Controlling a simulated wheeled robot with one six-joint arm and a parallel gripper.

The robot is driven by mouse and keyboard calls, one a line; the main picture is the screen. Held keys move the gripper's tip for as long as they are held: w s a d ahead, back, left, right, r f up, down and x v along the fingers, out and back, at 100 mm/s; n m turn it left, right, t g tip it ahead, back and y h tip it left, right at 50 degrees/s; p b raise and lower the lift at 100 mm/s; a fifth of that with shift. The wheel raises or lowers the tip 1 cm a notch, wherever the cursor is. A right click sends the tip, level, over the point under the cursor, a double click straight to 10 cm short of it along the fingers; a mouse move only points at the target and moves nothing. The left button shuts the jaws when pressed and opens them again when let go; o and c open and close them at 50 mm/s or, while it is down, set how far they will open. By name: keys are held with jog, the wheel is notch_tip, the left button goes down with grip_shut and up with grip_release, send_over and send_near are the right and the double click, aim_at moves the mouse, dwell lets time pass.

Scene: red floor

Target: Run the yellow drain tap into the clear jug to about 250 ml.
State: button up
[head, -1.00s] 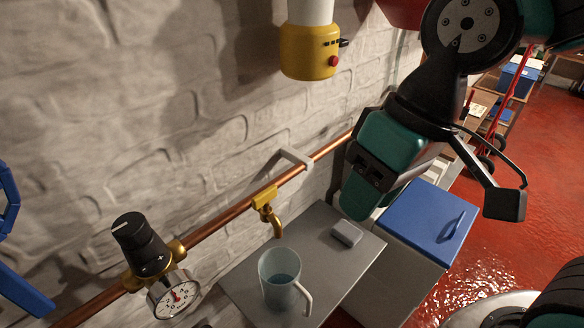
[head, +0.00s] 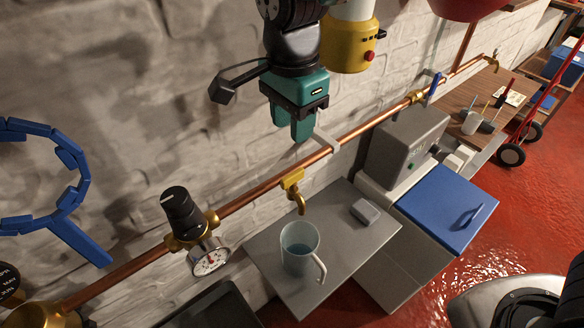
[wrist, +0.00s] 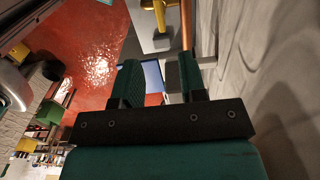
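The yellow drain tap (head: 293,183) sits on the copper pipe, its spout over the jug's back rim; I see no clear stream. The clear jug (head: 300,262) stands upright on a grey shelf (head: 345,225), handle to the front right. Bluish liquid shows low in it; its level against any marks cannot be read. My gripper (head: 303,124) hangs above the pipe and tap, apart from both. In the wrist view my gripper's fingers (wrist: 160,80) are spread with nothing held between them. A yellow piece, probably the tap (wrist: 158,12), shows at the top there.
A grey block (head: 365,211) lies on the shelf right of the jug. The copper pipe (head: 250,194) runs along the brick wall, with a black-knobbed regulator and gauge (head: 210,261) at left. A yellow device (head: 347,45) hangs beside my arm. A blue-lidded box (head: 447,212) stands right.

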aim_at(293, 174)
notch_tip(293, 174, down, 12)
jog(key=shift+f+p, duration=0.15)
jog(key=shift+p, duration=0.9)
jog(key=shift+c, duration=0.2)
grip_shut()
